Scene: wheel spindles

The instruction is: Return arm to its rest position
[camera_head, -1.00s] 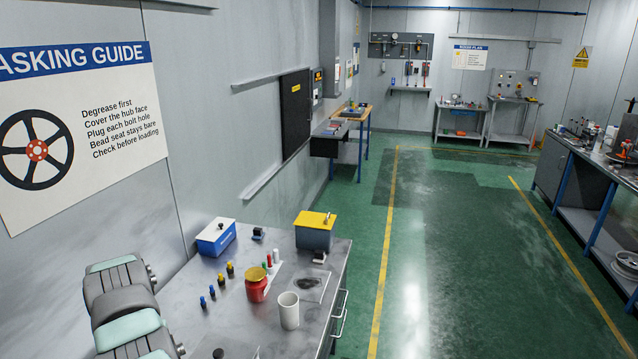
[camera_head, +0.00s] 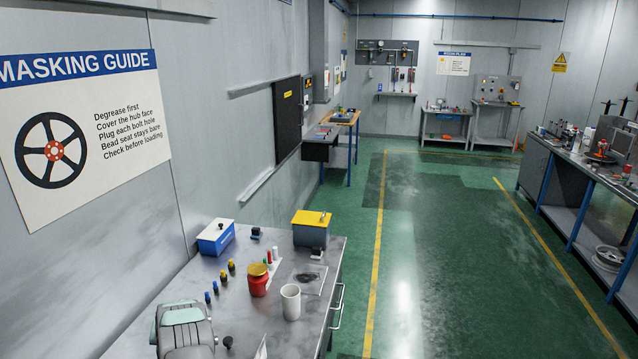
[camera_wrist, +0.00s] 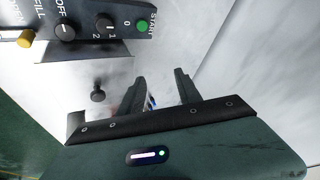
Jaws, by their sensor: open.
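My arm (camera_head: 183,328) shows at the lower left of the head view, over the near part of the grey bench (camera_head: 240,300). My gripper's jaws are outside the head view. In the wrist view my gripper (camera_wrist: 161,76) has its two dark fingers apart, with a gap between them. I see nothing gripped. A small blue and white thing shows in the gap, partly hidden and too small to name. A dark control panel (camera_wrist: 85,25) with black knobs and a green START button (camera_wrist: 143,25) is at the upper left of the wrist view.
The bench holds a blue and white box (camera_head: 216,237), a yellow-lidded box (camera_head: 311,229), a red pot (camera_head: 258,279), a white cup (camera_head: 290,302) and several small coloured plugs. A grey wall with a masking guide (camera_head: 85,130) stands at left. The green floor (camera_head: 430,260) is clear.

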